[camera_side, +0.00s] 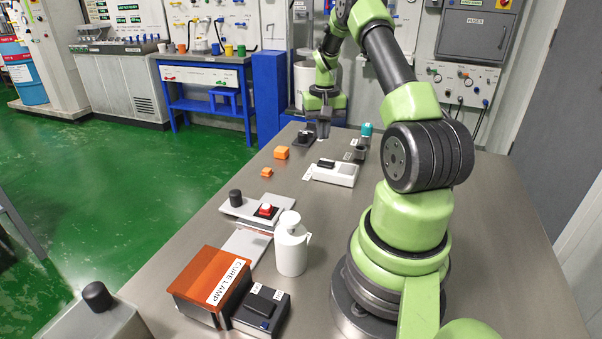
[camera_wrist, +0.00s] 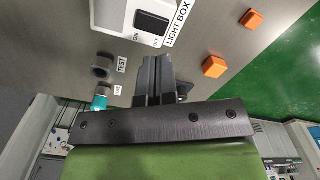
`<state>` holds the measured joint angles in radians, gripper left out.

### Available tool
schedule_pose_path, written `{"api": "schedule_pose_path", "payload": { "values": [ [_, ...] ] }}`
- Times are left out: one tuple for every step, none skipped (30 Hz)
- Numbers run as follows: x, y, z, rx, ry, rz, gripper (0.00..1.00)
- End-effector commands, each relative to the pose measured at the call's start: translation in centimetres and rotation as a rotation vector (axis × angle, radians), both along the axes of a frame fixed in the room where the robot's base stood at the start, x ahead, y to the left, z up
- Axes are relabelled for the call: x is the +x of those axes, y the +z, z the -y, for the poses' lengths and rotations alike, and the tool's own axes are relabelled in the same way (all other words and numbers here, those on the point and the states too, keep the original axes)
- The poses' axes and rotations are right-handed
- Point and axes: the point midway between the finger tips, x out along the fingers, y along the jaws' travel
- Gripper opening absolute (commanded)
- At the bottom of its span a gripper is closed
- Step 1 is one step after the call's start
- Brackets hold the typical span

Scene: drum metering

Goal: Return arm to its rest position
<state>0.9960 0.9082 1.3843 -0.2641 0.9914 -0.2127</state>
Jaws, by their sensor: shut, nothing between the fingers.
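My gripper (camera_side: 323,128) is at the far end of the table in the side view, above the tabletop, pointing down. Its fingers are together and empty; they also show in the wrist view (camera_wrist: 154,75). A black device (camera_side: 304,138) sits on the table just left of the fingers in the side view, partly hidden behind them in the wrist view. A teal-topped item (camera_side: 366,130) and a dark round part (camera_side: 361,152) stand to the right of the gripper. The teal part also shows in the wrist view (camera_wrist: 99,103).
The white light box (camera_side: 335,173) and two orange blocks (camera_side: 281,153) (camera_side: 266,172) lie nearer. A white bottle (camera_side: 291,247), a red-button unit (camera_side: 265,211) and the orange cure lamp box (camera_side: 205,280) stand along the near left. The table's right side is bare.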

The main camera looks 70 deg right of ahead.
Motion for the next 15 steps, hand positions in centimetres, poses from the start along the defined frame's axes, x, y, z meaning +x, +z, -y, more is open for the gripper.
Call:
{"api": "schedule_pose_path", "payload": {
  "values": [
    [0.0, 0.0, 0.0, 0.0, 0.0, 0.0, 0.0],
    [0.0, 0.0, 0.0, 0.0, 0.0, 0.0, 0.0],
    [0.1, 0.1, 0.0, -0.001, 0.001, 0.0, 0.0],
    [0.2, 0.3, -0.1, -0.003, 0.004, 0.003, 0.0],
    [0.4, 0.6, -0.3, -0.006, 0.009, 0.006, 0.0],
    [0.8, 1.2, -0.7, -0.012, 0.018, 0.013, 0.0],
    [1.3, 1.9, -1.2, -0.019, 0.03, 0.021, 0.0],
    [1.8, 2.8, -1.8, -0.027, 0.043, 0.031, 0.0],
    [2.6, 4.1, -2.9, -0.04, 0.065, 0.047, 0.0],
    [3.3, 5.3, -3.8, -0.049, 0.083, 0.063, 0.0],
    [3.9, 6.5, -4.9, -0.061, 0.103, 0.08, 0.0],
    [4.6, 8.2, -6.7, -0.075, 0.133, 0.104, 0.0],
    [5.1, 9.5, -8.0, -0.084, 0.156, 0.125, 0.0],
    [5.5, 10.7, -9.5, -0.092, 0.179, 0.145, 0.0],
    [5.8, 12.2, -11.4, -0.103, 0.208, 0.172, 0.0]
  ]
}}
